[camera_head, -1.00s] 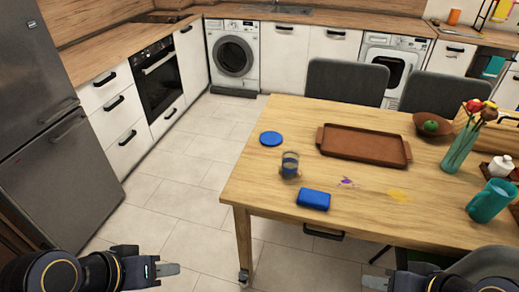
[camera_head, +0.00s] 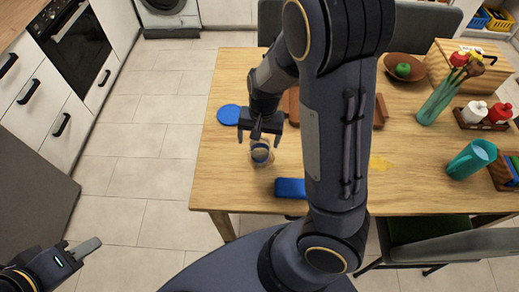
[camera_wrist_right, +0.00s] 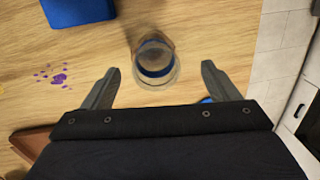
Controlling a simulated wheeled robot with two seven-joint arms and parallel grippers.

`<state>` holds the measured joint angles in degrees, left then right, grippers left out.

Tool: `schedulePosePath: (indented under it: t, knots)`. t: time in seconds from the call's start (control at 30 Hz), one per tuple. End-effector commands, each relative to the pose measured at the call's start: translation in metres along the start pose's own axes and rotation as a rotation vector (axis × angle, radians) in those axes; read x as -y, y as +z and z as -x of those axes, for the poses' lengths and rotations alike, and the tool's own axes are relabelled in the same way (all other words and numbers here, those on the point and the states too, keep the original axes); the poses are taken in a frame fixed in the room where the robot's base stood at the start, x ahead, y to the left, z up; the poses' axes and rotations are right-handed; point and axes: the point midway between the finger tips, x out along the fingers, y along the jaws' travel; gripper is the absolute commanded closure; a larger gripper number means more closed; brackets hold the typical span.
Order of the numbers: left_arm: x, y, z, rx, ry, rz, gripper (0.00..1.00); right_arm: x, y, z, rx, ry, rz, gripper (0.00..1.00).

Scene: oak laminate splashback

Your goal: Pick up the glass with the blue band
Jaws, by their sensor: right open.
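The glass with the blue band (camera_head: 261,153) stands upright on the wooden table near its left part. In the right wrist view the glass (camera_wrist_right: 155,62) is ahead of the fingertips and roughly centred between them. My right gripper (camera_head: 260,138) is open and empty, just behind and above the glass, pointing down; its two fingers also show in the right wrist view (camera_wrist_right: 157,82). The fingers do not appear to touch the glass. My left gripper (camera_head: 85,250) is low at the left, away from the table; whether its jaws are apart cannot be made out.
A blue box-shaped object (camera_head: 290,188) lies to the right of the glass, and a blue round disc (camera_head: 229,115) lies behind left. A brown tray (camera_head: 380,112) is partly hidden behind my right arm.

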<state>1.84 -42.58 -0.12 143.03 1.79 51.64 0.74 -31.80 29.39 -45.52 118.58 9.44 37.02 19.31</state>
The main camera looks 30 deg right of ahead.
Motion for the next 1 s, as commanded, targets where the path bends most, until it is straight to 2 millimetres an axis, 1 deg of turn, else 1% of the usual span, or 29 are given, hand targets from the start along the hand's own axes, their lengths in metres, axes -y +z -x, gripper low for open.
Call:
schedulePosePath:
  t: [0.1, 0.17, 0.47, 0.7, 0.8, 1.0]
  knots:
    - [-0.002, -0.002, 0.004, 0.0, 0.0, 0.0, 0.64, -0.001, -0.011, -0.005, -0.032, 0.06, -0.013, 0.18]
    - [-0.002, -0.002, 0.004, 0.0, 0.0, 0.0, 0.64, -0.002, -0.013, -0.009, -0.04, 0.074, -0.017, 0.18]
    - [0.0, 0.0, 0.0, 0.0, 0.0, 0.0, 0.64, -0.006, -0.017, -0.042, -0.04, 0.08, -0.02, 0.18]
    - [0.0, 0.0, 0.0, 0.0, 0.0, 0.0, 0.64, -0.008, -0.02, -0.077, -0.04, 0.078, -0.018, 0.18]
    - [0.0, 0.0, 0.0, 0.0, 0.0, 0.0, 0.64, -0.008, -0.021, -0.083, -0.042, 0.076, -0.019, 0.18]
    - [0.0, 0.0, 0.0, 0.0, 0.0, 0.0, 0.64, -0.007, -0.021, -0.084, -0.043, 0.074, -0.018, 0.18]
